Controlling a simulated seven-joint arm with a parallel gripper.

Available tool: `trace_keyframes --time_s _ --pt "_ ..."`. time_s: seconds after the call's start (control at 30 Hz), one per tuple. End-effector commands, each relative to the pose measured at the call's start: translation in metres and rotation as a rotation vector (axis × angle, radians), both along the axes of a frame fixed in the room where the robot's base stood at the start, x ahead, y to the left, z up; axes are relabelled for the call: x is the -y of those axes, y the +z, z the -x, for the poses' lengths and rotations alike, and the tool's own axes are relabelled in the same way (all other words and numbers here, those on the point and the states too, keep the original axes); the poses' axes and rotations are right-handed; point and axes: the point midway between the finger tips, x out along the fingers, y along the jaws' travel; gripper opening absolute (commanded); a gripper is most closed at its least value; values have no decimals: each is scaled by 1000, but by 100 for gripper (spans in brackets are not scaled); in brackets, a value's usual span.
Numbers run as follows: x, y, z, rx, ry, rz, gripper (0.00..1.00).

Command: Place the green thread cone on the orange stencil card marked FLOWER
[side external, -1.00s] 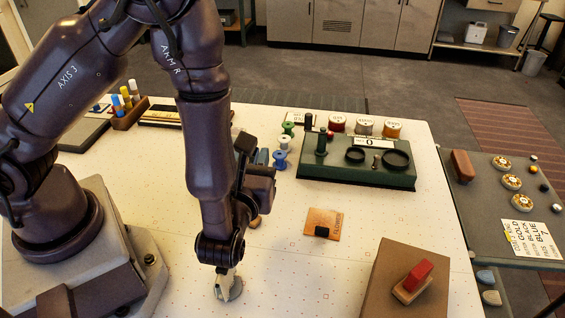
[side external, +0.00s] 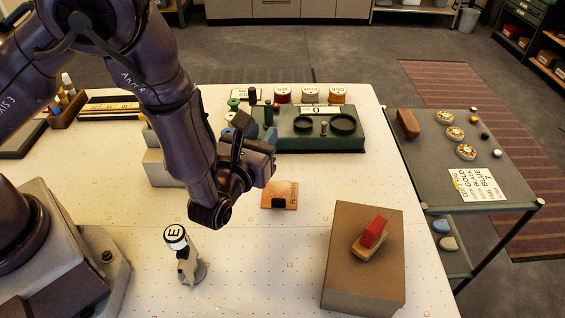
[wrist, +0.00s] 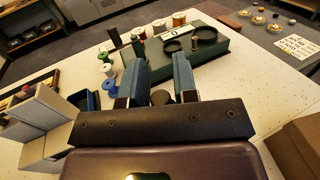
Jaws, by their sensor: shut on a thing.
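The orange stencil card (side external: 290,190) marked FLOWER lies on the white table, with a small black block on its near edge. My gripper (side external: 256,128) is in the air to the left of the card, its fingers pointing toward the back of the table. In the wrist view, its two blue fingers (wrist: 158,82) stand either side of a dark round-topped thing (wrist: 160,97) that it is shut on. The thing's colour is too dark to read, so I cannot tell if it is the green thread cone. A green-wound spool (side external: 233,105) stands behind, among other spools.
A dark green board (side external: 345,143) with black rings and a dark green post stands at the back. A brown box (side external: 345,285) carrying a red-topped block is front right. A grey stand (side external: 190,272) with an E-marked cylinder is front left. Pale stepped blocks (wrist: 40,115) are left of my gripper.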

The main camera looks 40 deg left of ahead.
Motion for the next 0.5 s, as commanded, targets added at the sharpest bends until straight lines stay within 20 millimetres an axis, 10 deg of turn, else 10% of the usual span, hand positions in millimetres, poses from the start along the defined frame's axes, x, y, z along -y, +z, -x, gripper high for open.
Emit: trace_keyframes --time_s 0.5 --pt "11 -67 -47 -3 3 -2 0"
